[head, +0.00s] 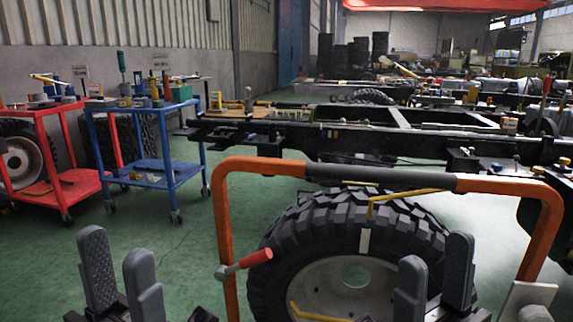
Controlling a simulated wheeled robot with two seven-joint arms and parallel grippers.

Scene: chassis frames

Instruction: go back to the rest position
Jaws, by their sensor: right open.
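My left gripper (122,277) is low at the left of the head view. Its two grey ridged fingers point up and stand apart, with nothing between them. My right gripper (434,280) is low at the right, in front of the big tyre. Its fingers also point up, apart and empty. The lower parts of both grippers are cut off by the bottom edge.
An orange tubular frame (221,215) with a dark padded top bar stands ahead, around a large wheel (275,270). A red-handled tool (252,261) is at its left post. A blue cart (143,174) and a red cart (46,150) stand left. Green floor (190,245) is clear.

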